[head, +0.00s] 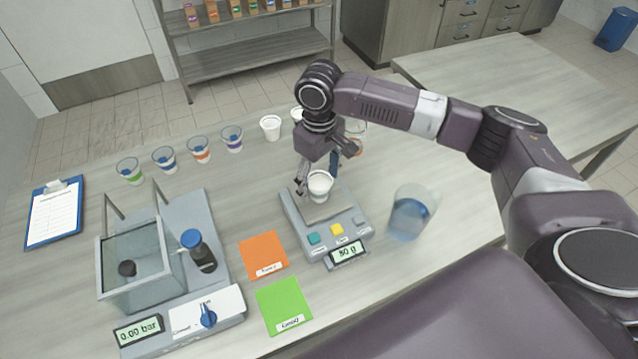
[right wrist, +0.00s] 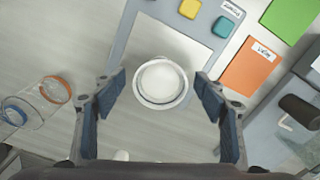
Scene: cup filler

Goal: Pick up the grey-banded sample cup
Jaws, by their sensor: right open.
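A white-looking sample cup (head: 320,184) stands upright on the plate of the scale (head: 313,252). It shows from above in the right wrist view (right wrist: 160,82); I cannot make out a grey band on it. My right gripper (head: 318,172) points down over this cup and is open. In the right wrist view its two fingers (right wrist: 162,95) lie to either side of the cup, with a visible gap on each side. The fingers partly hide the cup in the head view. My left gripper is not in view.
Several cups with coloured bands, such as the green one (head: 130,171), stand in a row at the back left. A clear jug (head: 409,213) stands right of the scale. An orange card (head: 263,256), a green card (head: 284,306) and a pressure device (head: 207,312) lie left.

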